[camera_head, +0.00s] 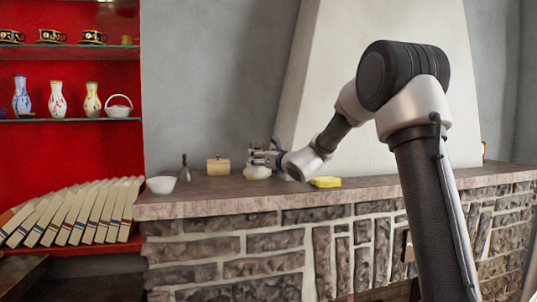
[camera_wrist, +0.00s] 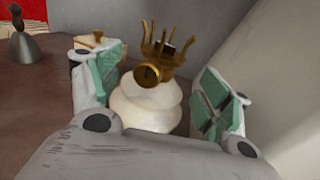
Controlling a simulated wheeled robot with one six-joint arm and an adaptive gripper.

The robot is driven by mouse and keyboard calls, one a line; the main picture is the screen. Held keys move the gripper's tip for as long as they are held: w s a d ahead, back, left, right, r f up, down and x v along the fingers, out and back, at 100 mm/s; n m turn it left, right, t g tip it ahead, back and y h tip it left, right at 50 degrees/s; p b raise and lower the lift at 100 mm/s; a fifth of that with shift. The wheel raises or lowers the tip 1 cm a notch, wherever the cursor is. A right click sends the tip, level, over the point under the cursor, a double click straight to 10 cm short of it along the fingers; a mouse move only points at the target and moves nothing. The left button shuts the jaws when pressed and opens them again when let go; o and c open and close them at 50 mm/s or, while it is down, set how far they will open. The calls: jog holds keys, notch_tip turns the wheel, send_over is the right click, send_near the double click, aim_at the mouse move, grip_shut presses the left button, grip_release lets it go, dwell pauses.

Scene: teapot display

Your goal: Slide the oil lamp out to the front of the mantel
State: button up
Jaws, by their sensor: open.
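The oil lamp (camera_wrist: 146,104) has a rounded cream body and a brass burner with upright prongs. In the wrist view it stands between the two open fingers of my gripper (camera_wrist: 160,97), with a gap showing at the right finger; contact on the left is hard to tell. In the head view the lamp's pale body (camera_head: 257,172) shows on the mantel (camera_head: 300,189), toward the wall. My gripper (camera_head: 266,158) reaches in from the right and hides part of the lamp's top.
A wooden box (camera_head: 218,165), a dark bell (camera_head: 184,168) and a white bowl (camera_head: 161,185) stand left of the lamp. A yellow block (camera_head: 326,182) lies to its right near the front edge. The mantel directly in front of the lamp looks clear. A sloping chimney wall (camera_head: 380,60) rises behind.

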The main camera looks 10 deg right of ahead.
jog(key=shift+x, duration=1.5)
jog(key=c, duration=1.7)
jog(key=shift+f, duration=0.1)
